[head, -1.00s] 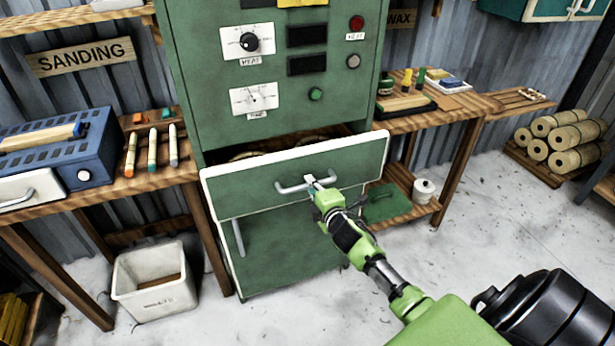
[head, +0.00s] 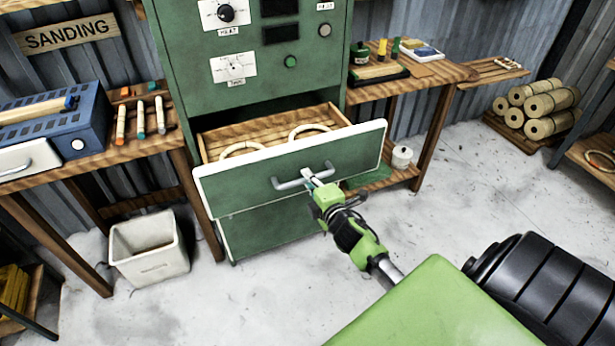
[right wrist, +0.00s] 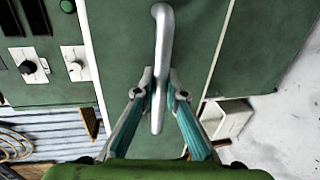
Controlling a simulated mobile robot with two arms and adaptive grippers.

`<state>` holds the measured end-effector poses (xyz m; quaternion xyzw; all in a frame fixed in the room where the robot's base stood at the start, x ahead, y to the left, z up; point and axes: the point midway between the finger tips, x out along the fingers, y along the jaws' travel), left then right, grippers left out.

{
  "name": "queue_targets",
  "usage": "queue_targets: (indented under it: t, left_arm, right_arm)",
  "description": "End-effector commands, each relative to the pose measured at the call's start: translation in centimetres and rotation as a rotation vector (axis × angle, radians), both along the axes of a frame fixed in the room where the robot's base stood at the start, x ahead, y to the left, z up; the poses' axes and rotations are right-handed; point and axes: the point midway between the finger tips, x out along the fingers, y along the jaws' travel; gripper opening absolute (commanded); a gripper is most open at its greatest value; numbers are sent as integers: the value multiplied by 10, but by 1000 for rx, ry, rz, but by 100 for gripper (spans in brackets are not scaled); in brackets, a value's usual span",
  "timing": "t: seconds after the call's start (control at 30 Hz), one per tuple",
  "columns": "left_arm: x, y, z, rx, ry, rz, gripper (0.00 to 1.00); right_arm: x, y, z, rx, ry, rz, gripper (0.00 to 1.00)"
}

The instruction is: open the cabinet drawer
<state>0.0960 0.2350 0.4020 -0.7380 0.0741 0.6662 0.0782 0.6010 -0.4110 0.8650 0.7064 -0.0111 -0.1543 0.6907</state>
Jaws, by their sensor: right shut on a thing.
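The green cabinet (head: 215,92) stands at the back centre in the head view. Its drawer (head: 240,194) is pulled well out, and its wooden inside shows with two pale rattan rings (head: 310,130) in it. My right gripper (head: 316,183) is at the grey bar handle (head: 289,185) on the drawer front. In the right wrist view, the handle (right wrist: 162,40) runs between the teal-padded fingers (right wrist: 159,100), which are shut on it. My left gripper is not in view.
A white bin (head: 150,262) stands on the floor at left, below a wooden bench with a blue sander (head: 45,125). A side table (head: 440,80) with small items is right of the cabinet. Rattan rolls (head: 540,105) lie at far right. Floor between is clear.

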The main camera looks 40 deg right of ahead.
Motion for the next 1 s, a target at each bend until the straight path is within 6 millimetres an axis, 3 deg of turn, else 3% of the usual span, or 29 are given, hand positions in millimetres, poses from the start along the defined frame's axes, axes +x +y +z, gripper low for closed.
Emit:
queue_targets:
  t: [0.27, 0.3, 0.33, 0.37, 0.77, 1.0]
  left_arm:
    - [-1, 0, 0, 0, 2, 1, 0]
    - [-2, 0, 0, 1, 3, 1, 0]
    - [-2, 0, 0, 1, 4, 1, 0]
    - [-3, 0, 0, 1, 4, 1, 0]
    - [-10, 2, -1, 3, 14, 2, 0]
    - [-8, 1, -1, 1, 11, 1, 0]
  right_arm:
    - [0, -1, 0, 0, 0, -2, 0]
    - [0, -1, 0, 0, 0, -1, 19]
    - [0, -1, 0, 0, 0, -1, 27]
    - [0, -1, 0, 0, 0, -1, 28]
    - [-4, 1, 1, 0, -1, 0, 28]
    - [-38, 9, 7, 0, 2, 0, 28]
